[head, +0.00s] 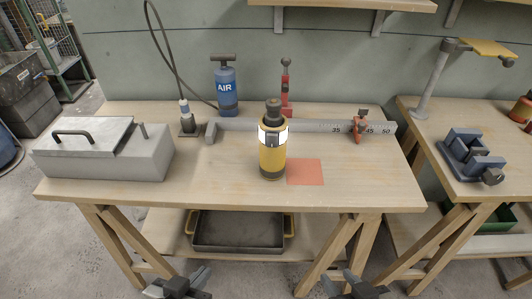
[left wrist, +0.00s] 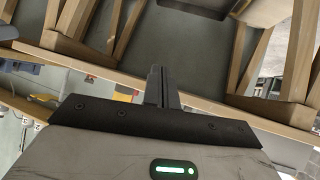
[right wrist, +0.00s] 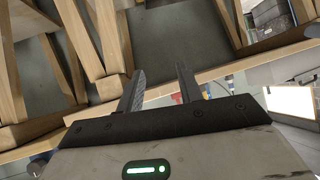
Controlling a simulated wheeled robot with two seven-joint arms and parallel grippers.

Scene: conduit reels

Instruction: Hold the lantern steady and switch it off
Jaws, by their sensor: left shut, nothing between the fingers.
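The lantern (head: 271,160) stands upright on the workbench in the head view. It has a yellow body, a dark cap and base, and a bright white band that looks lit. A dark patch shows on the front of the band; I cannot tell whether it is the switch. My left gripper (head: 178,284) is low in front of the bench, away from the lantern; its fingers are together and empty in the left wrist view (left wrist: 160,72). My right gripper (head: 353,284) is also low in front, and its fingers are apart and empty in the right wrist view (right wrist: 160,70).
An orange-red square (head: 305,172) lies right of the lantern on the workbench (head: 215,190). A long ruler (head: 305,127) runs behind it. A grey metal box (head: 105,150) is at left, a blue AIR pump (head: 227,90) and a red tool (head: 286,88) behind. Bench front is clear.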

